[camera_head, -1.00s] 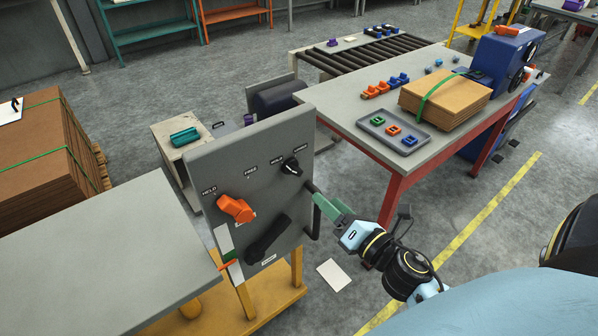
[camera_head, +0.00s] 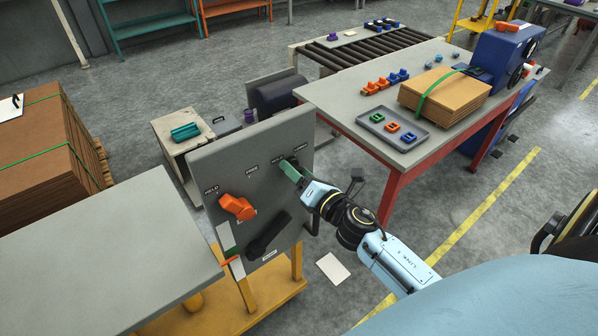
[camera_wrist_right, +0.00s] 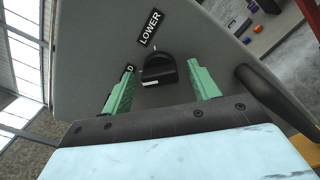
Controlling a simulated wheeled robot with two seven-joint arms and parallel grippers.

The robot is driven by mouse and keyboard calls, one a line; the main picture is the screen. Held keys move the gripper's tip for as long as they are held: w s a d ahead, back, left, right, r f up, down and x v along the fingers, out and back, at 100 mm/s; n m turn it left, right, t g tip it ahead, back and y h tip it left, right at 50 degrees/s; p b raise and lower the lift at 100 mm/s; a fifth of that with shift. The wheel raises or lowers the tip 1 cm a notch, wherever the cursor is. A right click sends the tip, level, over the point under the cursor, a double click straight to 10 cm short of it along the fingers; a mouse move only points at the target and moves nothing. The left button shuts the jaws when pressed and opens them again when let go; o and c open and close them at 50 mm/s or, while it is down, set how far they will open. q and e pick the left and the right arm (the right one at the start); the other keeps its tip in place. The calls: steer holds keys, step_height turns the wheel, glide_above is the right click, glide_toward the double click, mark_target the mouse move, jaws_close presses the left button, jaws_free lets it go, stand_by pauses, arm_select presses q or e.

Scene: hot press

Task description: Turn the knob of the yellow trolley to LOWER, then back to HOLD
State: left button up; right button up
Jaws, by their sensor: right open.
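The black knob (camera_wrist_right: 158,70) sits on the grey upright panel (camera_head: 204,165) of the yellow trolley (camera_head: 262,296). In the right wrist view a LOWER label (camera_wrist_right: 151,28) is above it, and a partly hidden label ending in D is to its left. A white mark shows on the knob's near edge; I cannot tell its setting surely. My right gripper (camera_wrist_right: 160,92) is open, its green fingers either side of the knob and seemingly apart from it. In the head view the right gripper (camera_head: 292,170) mostly covers the knob. My left gripper is not in view.
An orange knob (camera_head: 237,207) and a large black lever (camera_head: 268,236) are lower on the panel. A dark handle (camera_wrist_right: 268,95) juts from the panel's right edge. A red-legged table (camera_head: 345,104) stands to the right; a grey tabletop (camera_head: 100,250) lies left.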

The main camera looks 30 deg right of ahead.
steer(key=c, duration=1)
steer(key=shift+o, duration=0.2)
